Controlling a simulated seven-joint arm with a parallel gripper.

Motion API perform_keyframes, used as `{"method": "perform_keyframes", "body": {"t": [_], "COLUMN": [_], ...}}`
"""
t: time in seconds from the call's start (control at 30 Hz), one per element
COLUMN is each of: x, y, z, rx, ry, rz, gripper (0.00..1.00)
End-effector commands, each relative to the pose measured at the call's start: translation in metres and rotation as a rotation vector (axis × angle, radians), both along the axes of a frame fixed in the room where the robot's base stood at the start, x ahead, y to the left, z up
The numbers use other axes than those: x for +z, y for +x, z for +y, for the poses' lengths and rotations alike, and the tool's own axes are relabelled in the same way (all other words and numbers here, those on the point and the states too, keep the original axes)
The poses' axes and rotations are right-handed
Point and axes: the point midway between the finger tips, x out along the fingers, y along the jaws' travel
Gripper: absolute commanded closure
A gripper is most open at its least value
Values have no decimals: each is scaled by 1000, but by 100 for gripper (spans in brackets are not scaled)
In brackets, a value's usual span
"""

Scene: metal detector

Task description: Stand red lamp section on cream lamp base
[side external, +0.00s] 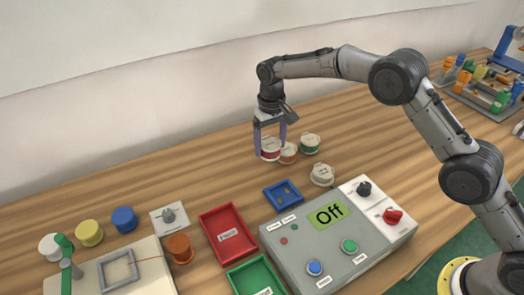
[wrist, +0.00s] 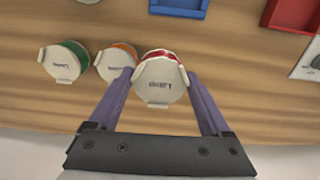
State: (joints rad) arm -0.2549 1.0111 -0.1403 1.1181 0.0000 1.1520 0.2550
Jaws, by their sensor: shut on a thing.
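The red lamp section (side external: 270,150), with a cream lid and a red band, is between the two purple fingers of my gripper (side external: 271,147). In the wrist view, the red lamp section (wrist: 160,84) fills the space between the fingertips of my gripper (wrist: 160,78), which is shut on it. It looks upright and larger than its neighbours there; whether it is clear of the table I cannot tell for sure. The cream lamp base (side external: 322,174) stands on the table to the right and nearer the control box. Only its edge shows in the wrist view (wrist: 88,1).
The orange section (side external: 288,154) is close beside the red one, and the green section (side external: 310,144) stands just beyond. A blue tray (side external: 284,195), a red tray (side external: 228,234) and the grey control box (side external: 335,243), reading "Off", lie nearer. Bare table lies left of my gripper.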

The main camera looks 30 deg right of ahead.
Motion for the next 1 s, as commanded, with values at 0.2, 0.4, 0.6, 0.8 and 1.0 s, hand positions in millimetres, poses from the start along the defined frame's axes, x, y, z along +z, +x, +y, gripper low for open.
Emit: {"method": "perform_keyframes", "body": {"t": [0.2,0.4,0.6,0.8,1.0], "x": [19,30,34,31,17], "y": [-33,-75,-103,-110,-110], "z": [-49,-90,-111,-115,-115], "rx": [-5,-4,-1,0,0], "ry": [0,0,0,0,0], "rz": [0,0,1,1,4], "gripper": [62,62,62,62,62]}}
